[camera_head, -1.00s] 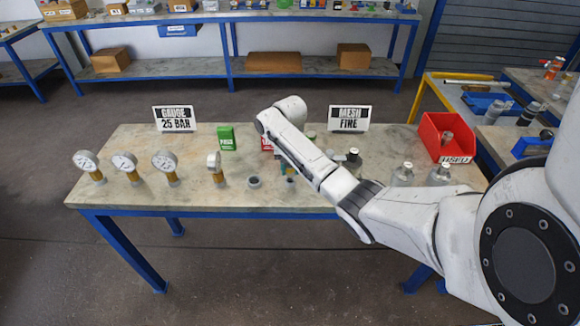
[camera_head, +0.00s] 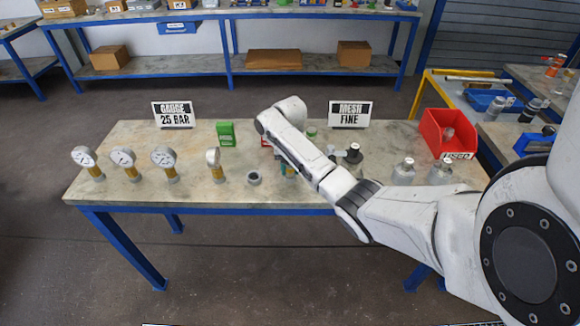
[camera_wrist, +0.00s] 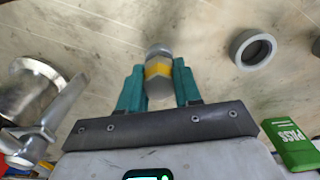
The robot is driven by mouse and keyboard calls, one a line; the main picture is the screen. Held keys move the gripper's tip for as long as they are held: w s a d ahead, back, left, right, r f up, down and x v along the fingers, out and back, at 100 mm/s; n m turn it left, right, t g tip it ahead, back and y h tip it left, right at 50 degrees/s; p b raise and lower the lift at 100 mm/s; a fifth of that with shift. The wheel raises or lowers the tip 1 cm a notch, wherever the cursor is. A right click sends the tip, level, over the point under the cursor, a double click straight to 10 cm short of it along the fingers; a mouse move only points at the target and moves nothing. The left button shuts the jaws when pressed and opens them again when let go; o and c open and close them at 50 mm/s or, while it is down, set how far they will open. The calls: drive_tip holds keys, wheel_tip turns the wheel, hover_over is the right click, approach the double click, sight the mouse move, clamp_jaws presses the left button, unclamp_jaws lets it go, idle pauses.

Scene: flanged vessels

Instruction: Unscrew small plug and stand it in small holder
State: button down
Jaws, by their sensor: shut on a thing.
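My gripper (camera_wrist: 160,82) has teal fingers shut on a small plug (camera_wrist: 158,70) with a yellow band and grey metal parts. I cannot tell whether the grey round part beyond the band belongs to the plug or to a holder under it. A grey ring-shaped holder (camera_wrist: 253,50) stands empty to the right of the gripper, apart from it. This holder also shows in the head view (camera_head: 253,178), left of my gripper (camera_head: 288,171), which is mostly hidden by my arm. A metal vessel (camera_wrist: 28,88) with a flange and handle is at the left of the wrist view.
Several dial gauges (camera_head: 165,160) stand on the table's left. A green box (camera_head: 226,133) and two signs, GAUGE 25 BAR (camera_head: 173,114) and MESH FINE (camera_head: 350,114), are behind. More vessels (camera_head: 404,172) and a red bin (camera_head: 447,136) are right.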

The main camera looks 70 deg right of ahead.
drive_tip(key=shift+f, duration=0.4)
drive_tip(key=c, duration=0.7)
unclamp_jaws()
drive_tip(key=shift+r, duration=0.1)
wheel_tip(320, 180, up, 11)
drive_tip(key=shift+f+b, duration=0.15)
drive_tip(key=shift+b, duration=0.3)
drive_tip(key=w+a+f+n, duration=0.15)
drive_tip(key=a+f, duration=0.25)
drive_tip(key=a, duration=0.4)
drive_tip(key=s+a+f+n+t+y+b, duration=0.15)
drive_tip(key=a+f, duration=0.25)
drive_tip(key=a, duration=0.4)
drive_tip(key=w+a+f+n, duration=0.2)
drive_tip(key=a+f, duration=0.1)
drive_tip(key=a, duration=0.5)
drive_tip(key=s+a+f+n, duration=0.3)
drive_tip(key=s+a+f, duration=0.1)
drive_tip(key=s+a, duration=0.45)
drive_tip(key=s+a+n+h+b, duration=0.1)
drive_tip(key=s+n, duration=0.3)
drive_tip(key=s, duration=0.7)
drive_tip(key=shift+a+r+h, duration=0.35)
drive_tip(key=shift+a, duration=0.55)
